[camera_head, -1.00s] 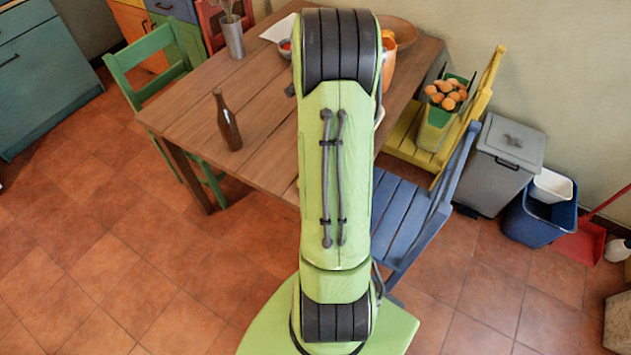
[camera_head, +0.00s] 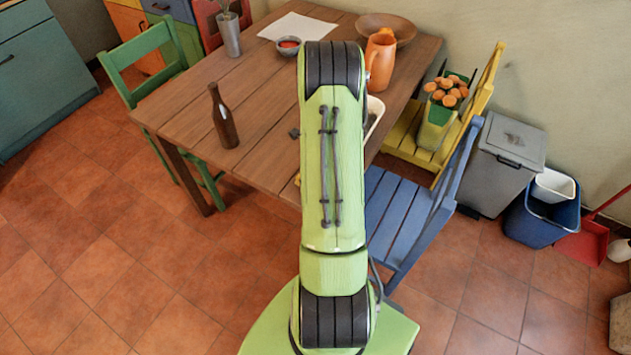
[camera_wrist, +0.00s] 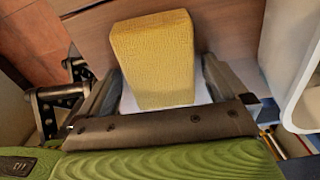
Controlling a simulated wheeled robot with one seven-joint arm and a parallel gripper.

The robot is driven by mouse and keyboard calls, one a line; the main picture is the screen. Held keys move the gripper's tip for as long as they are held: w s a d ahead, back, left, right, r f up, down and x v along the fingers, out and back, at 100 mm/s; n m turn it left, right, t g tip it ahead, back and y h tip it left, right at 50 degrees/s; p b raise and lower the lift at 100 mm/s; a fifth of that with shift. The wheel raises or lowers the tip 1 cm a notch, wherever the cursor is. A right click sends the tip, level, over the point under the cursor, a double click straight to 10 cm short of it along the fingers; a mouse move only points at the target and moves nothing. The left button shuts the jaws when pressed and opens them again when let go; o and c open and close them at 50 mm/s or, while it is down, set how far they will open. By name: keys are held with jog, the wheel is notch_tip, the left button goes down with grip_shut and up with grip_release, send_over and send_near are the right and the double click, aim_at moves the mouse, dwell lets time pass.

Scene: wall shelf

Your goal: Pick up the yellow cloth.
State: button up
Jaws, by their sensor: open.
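The yellow cloth (camera_wrist: 152,50) shows in the wrist view as a thick, textured block on the wooden table. My gripper (camera_wrist: 168,82) is open, with one finger on each side of the cloth's near part. I cannot tell whether either finger touches it. Something white shows beside and under the cloth's near end. In the head view my arm hides most of that spot, and only a small yellow bit (camera_head: 298,180) shows at the arm's left edge.
A white tray (camera_wrist: 293,55) stands close on the right in the wrist view. On the table (camera_head: 262,100) are a brown bottle (camera_head: 224,118), an orange jug (camera_head: 380,62), a wooden bowl (camera_head: 386,28) and a small bowl (camera_head: 288,46). A blue chair (camera_head: 400,215) stands at the right edge.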

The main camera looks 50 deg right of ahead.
jog(key=c, duration=1)
jog(key=shift+o, duration=0.2)
jog(key=shift+r, duration=0.15)
notch_tip(320, 180, up, 10)
jog(key=shift+f+p, duration=0.1)
jog(key=shift+p, duration=1.05)
